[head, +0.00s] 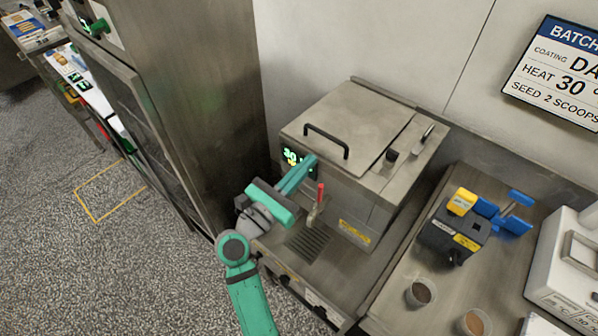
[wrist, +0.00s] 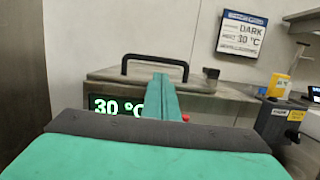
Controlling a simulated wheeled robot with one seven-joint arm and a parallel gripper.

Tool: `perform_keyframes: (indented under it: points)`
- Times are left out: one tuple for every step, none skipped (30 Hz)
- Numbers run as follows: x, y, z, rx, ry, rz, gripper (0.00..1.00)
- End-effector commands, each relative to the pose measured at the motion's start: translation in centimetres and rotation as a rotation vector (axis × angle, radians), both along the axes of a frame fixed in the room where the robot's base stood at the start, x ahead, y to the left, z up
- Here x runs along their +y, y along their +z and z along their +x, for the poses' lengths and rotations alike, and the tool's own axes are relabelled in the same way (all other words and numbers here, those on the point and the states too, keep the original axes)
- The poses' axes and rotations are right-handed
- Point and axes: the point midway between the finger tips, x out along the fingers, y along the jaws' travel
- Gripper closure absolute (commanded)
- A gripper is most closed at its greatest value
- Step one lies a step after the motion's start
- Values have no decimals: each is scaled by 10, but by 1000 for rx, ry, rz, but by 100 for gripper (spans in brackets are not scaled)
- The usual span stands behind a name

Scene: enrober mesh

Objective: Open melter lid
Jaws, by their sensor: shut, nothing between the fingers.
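The melter (head: 340,190) is a steel box on the counter with a flat lid (head: 345,125) that lies closed. A black bar handle (head: 326,141) stands on the lid near its front left edge. My gripper (head: 310,162) is shut and empty, in front of the melter's front face and below the handle. Its fingers partly cover the green display. In the wrist view the handle (wrist: 155,62) rises behind and above my fingertips (wrist: 160,80), apart from them as far as I can tell. The display (wrist: 115,106) reads 30 °C.
A red-handled tap (head: 318,198) stands right of my gripper over a drain grate (head: 308,243). A tall steel cabinet (head: 190,90) stands left. A black device with a yellow cap (head: 455,230) and two small cups (head: 420,292) are at right. A batch sign (head: 560,75) hangs on the wall.

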Motion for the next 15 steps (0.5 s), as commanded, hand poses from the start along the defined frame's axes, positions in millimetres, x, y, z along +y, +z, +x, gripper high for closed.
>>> perform_keyframes:
  points:
    - [-6, 2, 7, -1, -4, 0, 100]
    - [-9, 3, 11, -1, -3, 0, 100]
    - [-12, 5, 16, -2, -2, 0, 100]
    - [-15, 6, 20, -2, -3, -1, 100]
    - [-18, 6, 23, -1, -3, 0, 100]
    - [-20, 7, 27, -1, -2, 0, 100]
    - [-22, 8, 30, -1, -2, 0, 100]
    - [-24, 9, 32, -1, -2, -2, 100]
    - [-26, 9, 35, -1, -1, -2, 100]
    - [-27, 10, 37, -1, -1, -2, 100]
    - [-27, 10, 38, 0, 0, -1, 100]
    - [-28, 10, 40, 0, 2, -2, 100]
    - [-28, 10, 41, 1, 2, -1, 100]
    - [-28, 10, 41, 1, 3, -1, 100]
    - [-28, 10, 42, 1, 4, -1, 100]
